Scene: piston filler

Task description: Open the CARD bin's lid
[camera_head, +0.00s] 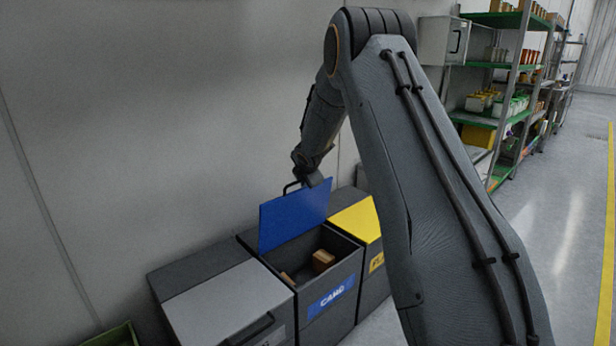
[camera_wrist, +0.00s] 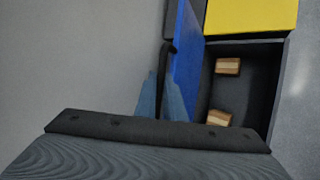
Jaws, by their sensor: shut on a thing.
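The CARD bin (camera_head: 335,298) is a dark grey box with a blue label on its front. Its blue lid (camera_head: 290,216) is raised steeply, so the inside shows. The lid also shows edge-on in the wrist view (camera_wrist: 186,60). My gripper (camera_head: 305,181) is at the lid's upper edge and shut on the dark lid handle (camera_head: 290,187). Brown cardboard pieces (camera_head: 323,260) lie inside the bin; two show in the wrist view (camera_wrist: 228,67).
A bin with a yellow lid (camera_head: 358,222) stands to the right, and one with a grey lid (camera_head: 226,300) to the left, both shut. A plain wall (camera_head: 150,130) is close behind. A green-edged crate (camera_head: 115,336) is at lower left. Shelves (camera_head: 500,90) stand at far right.

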